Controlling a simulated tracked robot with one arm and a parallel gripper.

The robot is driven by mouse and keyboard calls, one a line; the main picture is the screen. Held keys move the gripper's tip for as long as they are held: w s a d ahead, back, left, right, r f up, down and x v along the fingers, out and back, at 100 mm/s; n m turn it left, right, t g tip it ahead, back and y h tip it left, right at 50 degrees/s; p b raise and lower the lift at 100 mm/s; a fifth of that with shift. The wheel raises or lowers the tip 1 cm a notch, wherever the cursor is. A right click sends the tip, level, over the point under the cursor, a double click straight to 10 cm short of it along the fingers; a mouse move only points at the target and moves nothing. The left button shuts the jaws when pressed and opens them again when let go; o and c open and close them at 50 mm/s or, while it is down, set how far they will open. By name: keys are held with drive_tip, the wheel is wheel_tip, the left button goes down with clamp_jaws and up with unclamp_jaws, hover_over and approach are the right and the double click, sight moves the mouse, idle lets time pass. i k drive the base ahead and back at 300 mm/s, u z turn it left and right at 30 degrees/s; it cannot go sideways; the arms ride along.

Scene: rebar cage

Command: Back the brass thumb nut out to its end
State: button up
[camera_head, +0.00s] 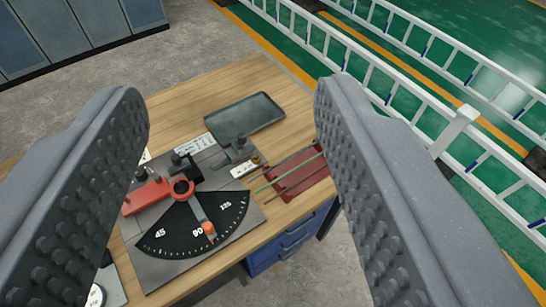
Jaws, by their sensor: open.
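My gripper (232,95) is open. Its two grey studded fingers stand wide apart at the left and right of the view, with nothing between them. Beyond and below them is a bench fixture (155,268), a grey plate with a black dial, on a wooden table. A small brass-yellow spot (256,160) near the fixture's upper right corner looks like the thumb nut. It is too small to show its thread or how far out it sits. My gripper is well short of it and does not touch it.
A red lever (147,196) and an orange-tipped pointer (209,229) are on the fixture. A dark tray (244,119) lies behind it. Thin rods cross a red mat (302,176) at the right. White ladder-like rails (400,82) run beyond the table. Blue drawers (290,240) are below.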

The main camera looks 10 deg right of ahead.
sight(254, 162)
drive_tip(key=k, duration=1.05)
drive_tip(key=u, duration=0.35)
drive_tip(key=i, duration=1.6)
drive_tip(key=z, duration=0.55)
